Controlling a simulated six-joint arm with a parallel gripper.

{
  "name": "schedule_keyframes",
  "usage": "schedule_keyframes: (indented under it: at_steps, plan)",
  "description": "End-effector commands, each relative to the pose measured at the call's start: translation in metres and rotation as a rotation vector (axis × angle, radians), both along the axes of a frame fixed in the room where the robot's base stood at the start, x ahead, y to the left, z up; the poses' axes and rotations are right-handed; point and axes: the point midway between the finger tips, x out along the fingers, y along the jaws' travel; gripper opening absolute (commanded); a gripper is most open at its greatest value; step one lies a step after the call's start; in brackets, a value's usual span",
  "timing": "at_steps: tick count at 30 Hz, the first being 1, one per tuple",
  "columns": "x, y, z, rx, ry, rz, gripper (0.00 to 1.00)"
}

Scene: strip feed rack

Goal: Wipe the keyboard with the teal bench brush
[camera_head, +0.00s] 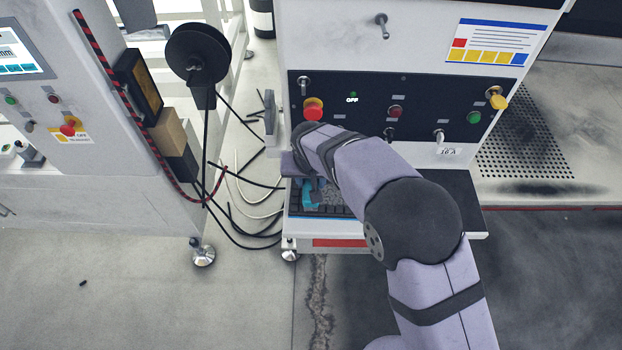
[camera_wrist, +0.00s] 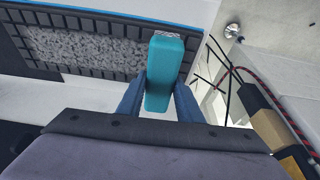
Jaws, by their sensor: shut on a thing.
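My gripper (camera_wrist: 160,90) is shut on the teal bench brush (camera_wrist: 167,75), with one blue finger on each side of the handle in the wrist view. Pale bristles show at the brush's far end, over the right end of the keyboard (camera_wrist: 110,27). I cannot tell whether they touch the keys. The keyboard has dark keys, and a grey speckled patch (camera_wrist: 85,50) lies along its middle. In the head view the brush (camera_head: 309,196) shows below my wrist, at the keyboard's left part. My arm hides some of the keyboard.
The keyboard lies on a shelf at the front of a white machine with a dark control panel (camera_head: 370,108). A red emergency button (camera_head: 313,112) is close above my wrist. To the left are loose black cables (camera_head: 240,235) and a grey cabinet (camera_head: 110,215).

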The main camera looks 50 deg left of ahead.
Motion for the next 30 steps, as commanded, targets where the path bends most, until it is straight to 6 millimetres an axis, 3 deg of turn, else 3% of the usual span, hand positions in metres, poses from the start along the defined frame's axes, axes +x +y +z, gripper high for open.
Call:
schedule_keyframes:
  at_steps: [30]
  plan:
    - [0.0,0.0,-0.01,0.001,-0.001,0.0,0.15]
